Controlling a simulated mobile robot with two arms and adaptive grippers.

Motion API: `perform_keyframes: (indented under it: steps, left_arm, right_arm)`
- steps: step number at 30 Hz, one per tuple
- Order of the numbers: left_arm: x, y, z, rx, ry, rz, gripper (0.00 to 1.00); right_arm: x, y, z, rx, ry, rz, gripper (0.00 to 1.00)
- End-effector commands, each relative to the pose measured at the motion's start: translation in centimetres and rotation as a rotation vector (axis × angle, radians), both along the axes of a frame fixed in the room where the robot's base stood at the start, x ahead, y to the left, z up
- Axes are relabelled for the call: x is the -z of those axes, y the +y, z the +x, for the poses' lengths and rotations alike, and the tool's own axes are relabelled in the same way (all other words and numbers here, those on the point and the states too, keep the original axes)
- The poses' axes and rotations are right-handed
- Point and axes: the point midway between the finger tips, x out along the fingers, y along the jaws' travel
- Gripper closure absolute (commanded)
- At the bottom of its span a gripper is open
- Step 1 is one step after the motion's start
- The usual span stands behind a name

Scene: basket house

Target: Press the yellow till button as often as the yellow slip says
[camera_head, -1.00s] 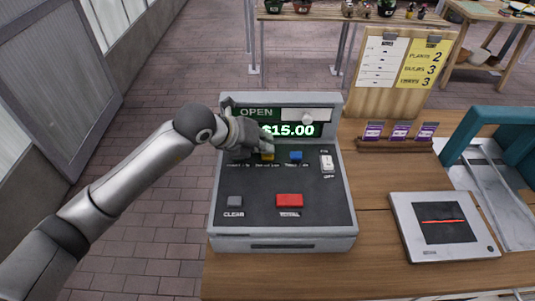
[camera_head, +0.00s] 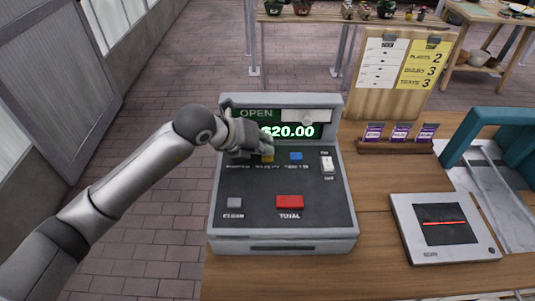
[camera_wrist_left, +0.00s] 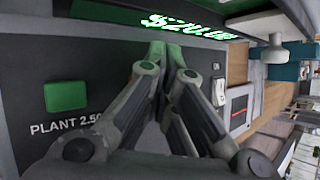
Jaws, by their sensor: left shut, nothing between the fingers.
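The till (camera_head: 285,235) stands on the wooden counter, its display (camera_head: 290,131) reading $20.00 beside OPEN. The yellow till button (camera_head: 268,158) is partly hidden by my left gripper (camera_head: 262,148), which is shut and empty with its fingertips right at the button. I cannot tell whether they touch it. In the left wrist view my shut fingertips (camera_wrist_left: 165,50) hide the yellow button; the green button (camera_wrist_left: 66,95), labelled PLANT 2.50, is beside them. The yellow slip (camera_head: 424,64) on the board lists plants 2, bulbs 3 and a third line, seemingly trays, 3. My right gripper is out of view.
The till also has a blue button (camera_head: 296,156), a white switch (camera_head: 327,164), a grey CLEAR button (camera_head: 234,202) and a red TOTAL button (camera_head: 289,202). A scanner (camera_head: 443,228), seed packets (camera_head: 400,132) and a teal-handled basket (camera_head: 490,135) are on the right.

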Motion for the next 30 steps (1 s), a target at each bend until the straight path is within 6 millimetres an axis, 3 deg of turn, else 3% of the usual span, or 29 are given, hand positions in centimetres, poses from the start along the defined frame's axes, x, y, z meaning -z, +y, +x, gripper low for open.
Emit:
perform_keyframes:
  steps: [5, 17, 30]
  left_arm:
    - [-1.1, 0.0, 0.0, 0.000, -0.001, -0.001, 1.00]
    - [-1.4, 0.0, 0.0, -0.001, -0.002, -0.001, 1.00]
    - [-5.5, 0.0, 0.0, 0.001, -0.004, -0.001, 1.00]
  right_arm:
    - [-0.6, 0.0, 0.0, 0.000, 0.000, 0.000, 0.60]
    - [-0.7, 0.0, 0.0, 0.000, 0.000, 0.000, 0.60]
    - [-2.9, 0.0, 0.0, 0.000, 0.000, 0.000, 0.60]
